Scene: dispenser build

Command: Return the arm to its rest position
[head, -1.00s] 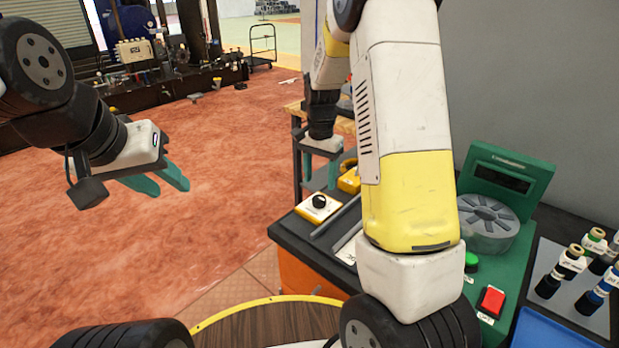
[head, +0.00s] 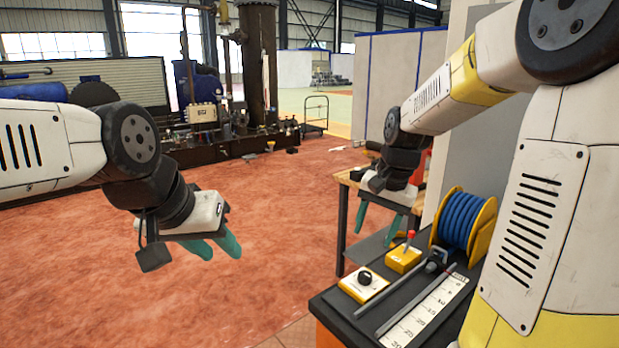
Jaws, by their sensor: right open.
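My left gripper (head: 218,246) hangs over the red floor at the left, with its teal fingers pointing down and to the right. Its fingers look apart and hold nothing that I can see. My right gripper (head: 386,222) is above the far left end of the dark bench (head: 330,302), in front of a wooden table. Its teal fingers point down, are apart and empty, and touch nothing that I can see. My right arm fills the right side of the view and hides much of the bench.
A wooden-topped table (head: 349,180) stands behind.

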